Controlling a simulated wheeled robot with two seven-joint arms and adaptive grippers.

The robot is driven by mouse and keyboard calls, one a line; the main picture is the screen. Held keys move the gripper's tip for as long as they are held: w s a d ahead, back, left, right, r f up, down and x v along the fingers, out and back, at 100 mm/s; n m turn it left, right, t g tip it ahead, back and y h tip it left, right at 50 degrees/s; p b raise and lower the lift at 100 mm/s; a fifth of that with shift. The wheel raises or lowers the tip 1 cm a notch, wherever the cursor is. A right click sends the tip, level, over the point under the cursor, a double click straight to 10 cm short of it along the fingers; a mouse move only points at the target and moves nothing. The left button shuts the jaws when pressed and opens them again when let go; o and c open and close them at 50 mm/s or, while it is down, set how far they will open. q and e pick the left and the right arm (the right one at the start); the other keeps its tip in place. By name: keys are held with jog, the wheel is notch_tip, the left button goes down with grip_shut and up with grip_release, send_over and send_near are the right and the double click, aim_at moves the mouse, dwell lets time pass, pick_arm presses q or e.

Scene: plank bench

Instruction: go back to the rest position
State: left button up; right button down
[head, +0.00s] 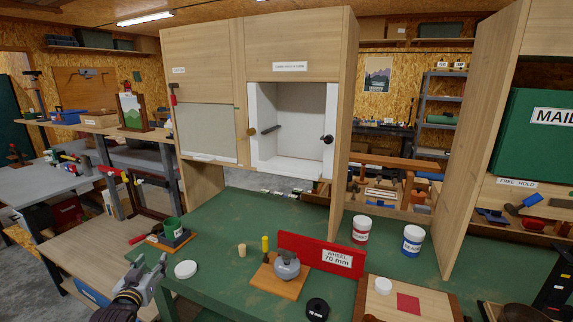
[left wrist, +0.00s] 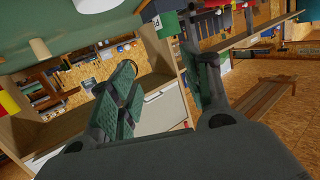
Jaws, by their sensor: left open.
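My left gripper (head: 146,278) is in the lower left of the head view, just off the left front edge of the green bench top (head: 215,268). It is open, with nothing between its fingers. In the left wrist view its two dark green fingers stand wide apart, with a clear gap (left wrist: 165,80) between them. My right gripper cannot be made out in the head view.
A red board (head: 300,252) labelled wheel stands behind the pot. White tubs (head: 413,240) and an open cabinet (head: 262,150) are farther back.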

pick_arm(q)
jog(key=s+d+f+m+g+h, duration=0.2)
jog(key=s+d+f+g, duration=0.4)
jog(key=s+d+f, duration=0.6)
jog(key=s+d+f+m+g+h, duration=0.1)
jog(key=s+d+f+g, duration=0.15)
jog(key=s, duration=0.65)
jog(key=s+d+f+m+g, duration=0.15)
jog(key=s+d+g, duration=0.25)
jog(key=s, duration=0.4)
jog(key=s+f+g, duration=0.1)
jog(key=s+f, duration=0.2)
jog(key=f, duration=3.1)
jog(key=s+a+f, duration=0.2)
jog(key=s+f, duration=0.7)
jog(key=s, duration=0.2)
jog(key=s+a+f+g, duration=0.1)
jog(key=s+a+f, duration=0.1)
jog(key=s+f, duration=0.8)
jog(key=shift+s+a, duration=0.15)
jog(key=shift+s, duration=0.4)
